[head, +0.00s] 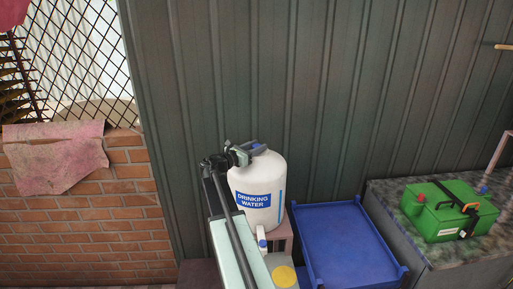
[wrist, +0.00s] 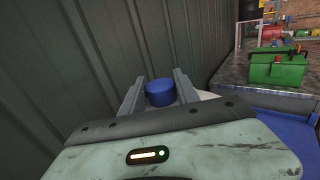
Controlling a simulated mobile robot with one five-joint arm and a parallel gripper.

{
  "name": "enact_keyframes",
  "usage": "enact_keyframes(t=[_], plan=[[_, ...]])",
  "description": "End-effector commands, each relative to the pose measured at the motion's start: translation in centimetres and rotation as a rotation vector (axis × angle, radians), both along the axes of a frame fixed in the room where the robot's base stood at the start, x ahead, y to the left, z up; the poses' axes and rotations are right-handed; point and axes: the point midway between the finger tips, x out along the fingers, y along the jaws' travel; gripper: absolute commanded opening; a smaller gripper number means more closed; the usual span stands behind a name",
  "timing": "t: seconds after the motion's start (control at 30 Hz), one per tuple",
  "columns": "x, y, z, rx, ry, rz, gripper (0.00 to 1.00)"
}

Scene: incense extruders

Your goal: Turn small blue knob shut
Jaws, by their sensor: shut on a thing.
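A round blue knob (wrist: 160,93) sits between the two fingers of my gripper (wrist: 160,90) in the wrist view. In the head view, the blue knob (head: 259,147) shows as a small patch on top of a white drinking water container (head: 261,200). My gripper (head: 257,149) is at the container's top and is shut on the knob, with a finger on each side. The container stands upright. How far the knob is turned cannot be seen.
A smaller blue-topped part (head: 262,244) is low in front of the container, near a yellow lid (head: 284,276). A blue tray (head: 350,249) lies right of the container. A green box (head: 450,212) is on a counter. A ribbed metal wall (head: 330,100) stands close behind.

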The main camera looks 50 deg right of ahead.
Motion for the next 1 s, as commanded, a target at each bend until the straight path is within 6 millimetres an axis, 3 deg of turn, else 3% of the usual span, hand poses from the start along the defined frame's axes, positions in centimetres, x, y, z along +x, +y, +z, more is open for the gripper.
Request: enact_keyframes(t=[0.03,0.6,1.0], plan=[[0.77,-0.22,0.12,-0.003,0.001,-0.037,0.00],[0.56,-0.29,0.18,-0.006,0.002,-0.520,0.00],[0.28,-0.21,0.20,-0.006,0.002,-0.670,0.00]])
